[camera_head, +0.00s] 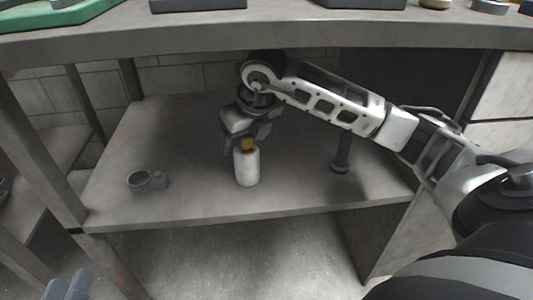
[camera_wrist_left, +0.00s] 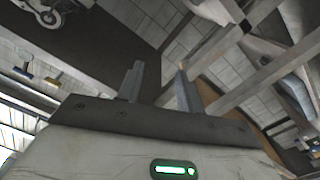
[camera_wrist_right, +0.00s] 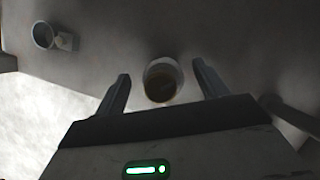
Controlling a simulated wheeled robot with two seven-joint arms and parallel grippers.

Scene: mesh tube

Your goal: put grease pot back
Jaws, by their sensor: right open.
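The grease pot, which I take to be the white cylinder with an amber top (camera_head: 246,168), stands upright on the shelf under the bench. My right gripper (camera_head: 245,138) points down over its top, fingers apart and partly hiding the upper end. In the right wrist view the pot (camera_wrist_right: 162,78) shows between the two open fingertips (camera_wrist_right: 160,80), with a gap on each side. My left gripper (camera_head: 70,288) is at the bottom left corner of the head view, away from the shelf. In the left wrist view its fingers (camera_wrist_left: 159,72) are apart and empty.
A grey cup-like piece with a small block (camera_head: 147,181) sits left of the pot on the shelf (camera_head: 205,208). A dark post (camera_head: 342,153) stands to the right. The bench top (camera_head: 300,30) overhangs my right arm. Bare shelf lies around the pot.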

